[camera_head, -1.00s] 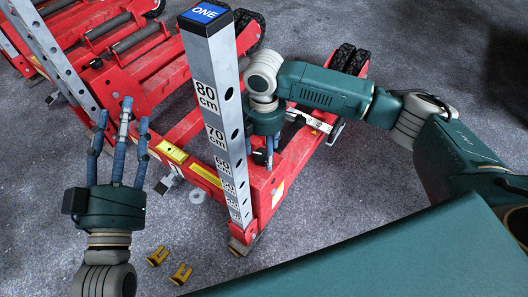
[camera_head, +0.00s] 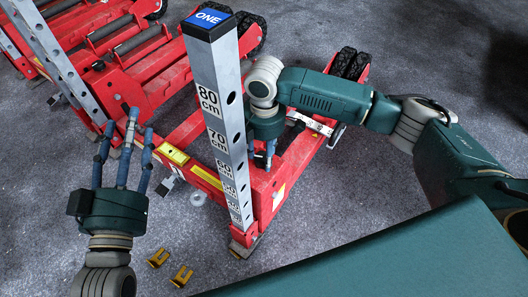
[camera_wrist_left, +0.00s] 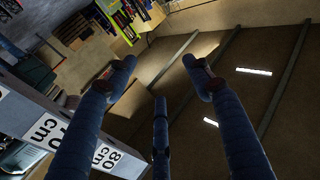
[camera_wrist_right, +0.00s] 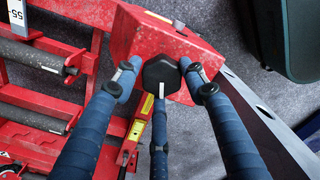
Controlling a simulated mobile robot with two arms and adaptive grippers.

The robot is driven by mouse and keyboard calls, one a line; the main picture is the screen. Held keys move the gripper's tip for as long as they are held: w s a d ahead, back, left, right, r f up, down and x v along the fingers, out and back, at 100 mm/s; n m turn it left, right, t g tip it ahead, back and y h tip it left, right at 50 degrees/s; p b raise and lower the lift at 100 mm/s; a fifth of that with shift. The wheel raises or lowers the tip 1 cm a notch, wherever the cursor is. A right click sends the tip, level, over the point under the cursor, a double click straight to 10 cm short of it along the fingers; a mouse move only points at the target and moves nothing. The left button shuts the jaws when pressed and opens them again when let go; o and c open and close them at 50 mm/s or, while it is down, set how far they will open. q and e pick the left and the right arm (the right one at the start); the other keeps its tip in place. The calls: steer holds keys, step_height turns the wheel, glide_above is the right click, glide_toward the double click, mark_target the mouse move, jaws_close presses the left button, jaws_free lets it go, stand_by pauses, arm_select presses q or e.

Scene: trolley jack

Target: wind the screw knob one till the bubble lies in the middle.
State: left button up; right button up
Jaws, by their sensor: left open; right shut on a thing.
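The red trolley jack (camera_head: 262,185) stands on the floor in the head view, with an upright grey post (camera_head: 219,110) labelled ONE and marked in cm. In the right wrist view the black screw knob (camera_wrist_right: 161,75) sits on the red frame. My right gripper (camera_head: 262,160) is shut on it from above, fingers around it (camera_wrist_right: 160,85). A yellow level (camera_head: 172,153) lies on the jack left of the post; a yellow strip also shows in the right wrist view (camera_wrist_right: 137,130). The bubble is too small to make out. My left gripper (camera_head: 126,124) is open and empty, left of the post.
A second red jack with rollers (camera_head: 134,40) and a perforated post (camera_head: 48,50) stands at the upper left. Two small yellow pieces (camera_head: 158,257) lie on the grey floor. The floor right of the jack (camera_head: 330,190) is clear.

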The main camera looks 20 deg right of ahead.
steer(key=shift+s+d+p, duration=0.1)
steer(key=shift+d+p, duration=0.2)
steer(key=shift+p, duration=0.4)
steer(key=shift+d+f+n+p, duration=0.1)
steer(key=shift+f+n+p, duration=0.05)
steer(key=shift+n+p, duration=0.3)
arm_select(q)
steer(key=s+a+f+g+y, duration=0.2)
steer(key=f+g, duration=0.4)
steer(key=f, duration=0.8)
steer(key=shift+s+a+g, duration=0.3)
steer(key=shift+s+g, duration=0.1)
steer(key=shift+s, duration=0.25)
arm_select(e)
steer(key=o, duration=1.1)
arm_select(q)
steer(key=shift+d+r, duration=0.1)
steer(key=shift+d, duration=0.1)
arm_select(e)
steer(key=shift+o, duration=0.2)
arm_select(q)
steer(key=shift+a, duration=0.1)
